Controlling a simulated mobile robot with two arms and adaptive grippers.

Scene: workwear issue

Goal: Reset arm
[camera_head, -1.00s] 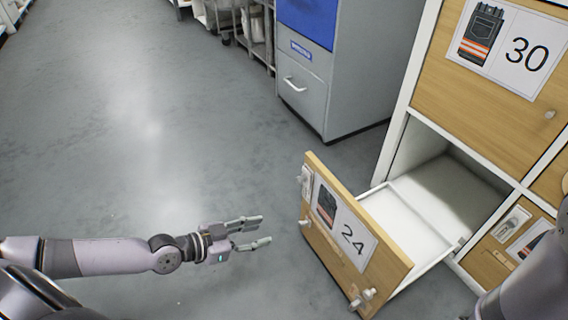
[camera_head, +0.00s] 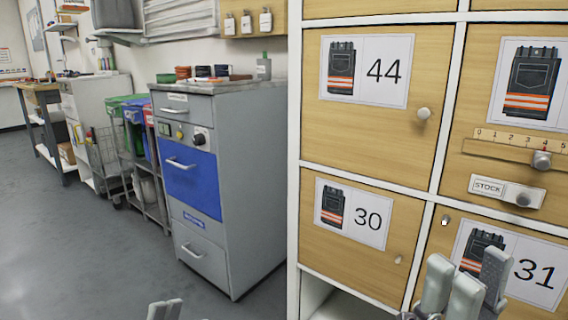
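My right gripper (camera_head: 468,285) is at the bottom right, in front of the locker doors numbered 30 and 31. Its pale grey fingers point up and stand apart, with nothing seen between them. Its wrist is below the picture. Only the fingertips of my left gripper (camera_head: 165,309) show at the bottom edge, left of the lockers over the grey floor. They look slightly apart and hold nothing visible; the rest of that arm is out of view.
Wooden door 44 (camera_head: 340,125) and door 30 (camera_head: 322,243) are shut. Below door 30 is an open compartment (camera_head: 345,306). A knob slider and STOCK plate (camera_head: 486,188) are at right. A grey cabinet (camera_head: 240,190) stands left; floor (camera_head: 80,240) beyond is clear.

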